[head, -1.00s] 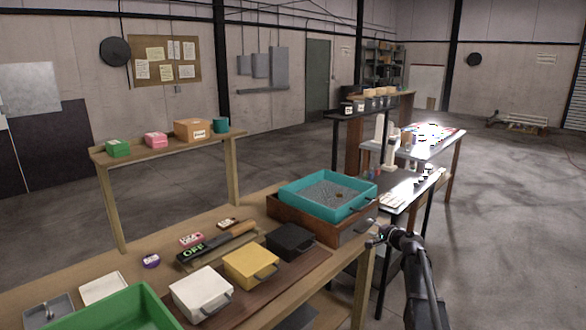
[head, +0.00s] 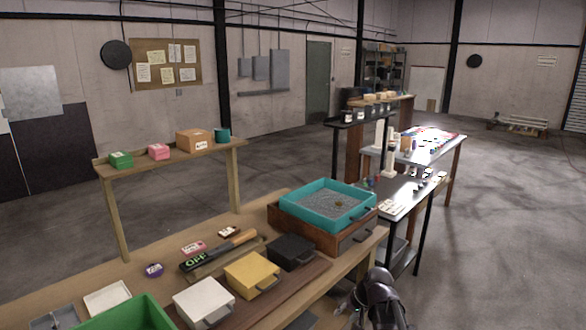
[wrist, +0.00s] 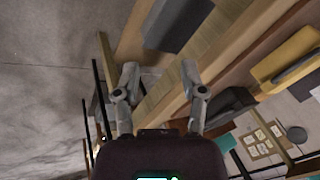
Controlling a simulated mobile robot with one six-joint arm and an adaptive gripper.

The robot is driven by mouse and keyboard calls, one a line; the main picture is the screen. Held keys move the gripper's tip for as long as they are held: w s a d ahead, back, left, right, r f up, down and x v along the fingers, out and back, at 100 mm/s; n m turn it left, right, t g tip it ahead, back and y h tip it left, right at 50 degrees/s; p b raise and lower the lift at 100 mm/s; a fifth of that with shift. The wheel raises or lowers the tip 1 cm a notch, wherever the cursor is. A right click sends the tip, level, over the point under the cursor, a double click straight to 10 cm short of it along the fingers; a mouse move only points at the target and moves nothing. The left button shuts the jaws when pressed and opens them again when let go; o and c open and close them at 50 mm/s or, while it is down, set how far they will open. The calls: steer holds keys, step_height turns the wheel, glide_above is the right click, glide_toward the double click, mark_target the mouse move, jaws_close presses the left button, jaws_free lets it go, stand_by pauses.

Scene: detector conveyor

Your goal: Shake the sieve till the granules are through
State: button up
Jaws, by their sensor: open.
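The sieve is a teal square tray (head: 292,207) with a handle on its right side. It sits on a brown wooden box (head: 317,238) at the far right end of the workbench. A grey speckled layer with a small brown spot shows inside it; I cannot tell granules from mesh. My gripper shows in the wrist view (wrist: 160,75) with its two fingers spread and nothing between them. In the head view my arm is low at the bench's front edge, apart from the sieve, and the fingertips are hard to make out.
Black (head: 291,250), yellow (head: 252,273) and white (head: 203,300) handled boxes line the bench front, left of the sieve. A green bin (head: 150,310) is at front left. A dark table (head: 415,186) with small items stands beyond. Open floor lies to the right.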

steer(key=s+d+n+g+h+p, duration=0.1)
steer(key=s+g+h, duration=0.2)
steer(key=s, duration=0.9)
steer(key=shift+s+d+n+h, duration=0.25)
steer(key=shift+n+h, duration=0.15)
